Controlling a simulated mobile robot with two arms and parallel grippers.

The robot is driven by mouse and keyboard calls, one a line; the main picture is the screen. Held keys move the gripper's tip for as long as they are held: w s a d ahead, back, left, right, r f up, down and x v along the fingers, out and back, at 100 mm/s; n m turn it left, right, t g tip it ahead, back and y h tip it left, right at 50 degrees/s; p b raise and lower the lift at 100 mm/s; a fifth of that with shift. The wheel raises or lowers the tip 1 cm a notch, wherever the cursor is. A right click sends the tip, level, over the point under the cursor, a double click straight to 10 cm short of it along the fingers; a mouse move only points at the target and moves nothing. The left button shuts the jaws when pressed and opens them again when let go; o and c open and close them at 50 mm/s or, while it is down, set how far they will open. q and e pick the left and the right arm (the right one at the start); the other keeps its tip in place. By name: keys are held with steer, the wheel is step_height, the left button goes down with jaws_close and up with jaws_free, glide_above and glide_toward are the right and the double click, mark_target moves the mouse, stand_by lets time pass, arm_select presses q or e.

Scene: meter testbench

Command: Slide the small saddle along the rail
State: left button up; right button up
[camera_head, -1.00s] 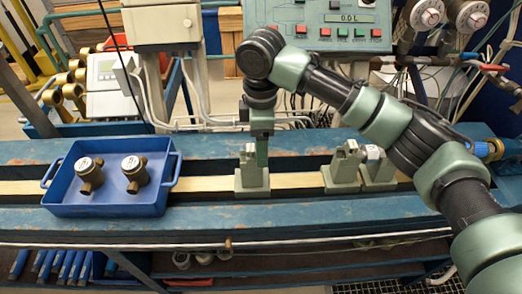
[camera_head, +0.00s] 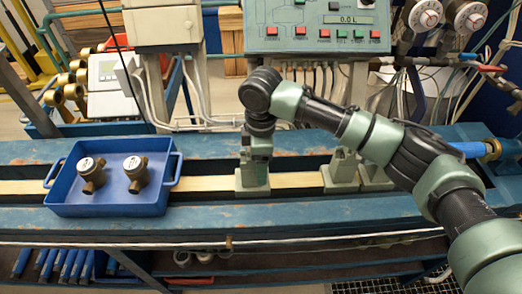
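A small grey-green saddle (camera_head: 252,183) stands upright on the pale rail (camera_head: 300,180), to the right of the blue tray. My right arm comes in from the right, and its gripper (camera_head: 256,160) points down at the top of this saddle. The gripper overlaps the saddle's upper part, so its fingertips are hard to make out, and I cannot tell whether they are shut on it. Two more grey-green saddles stand on the rail further right, one (camera_head: 341,176) beside the other (camera_head: 373,178), partly behind my arm. My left gripper is not in view.
A blue tray (camera_head: 105,209) with two brass meters (camera_head: 91,174) (camera_head: 136,173) sits across the bench on the left. The rail shows bare between the tray and the small saddle, and between that saddle and the right pair. A control panel (camera_head: 318,24) stands behind.

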steer(key=shift+f, duration=0.5)
jaws_close()
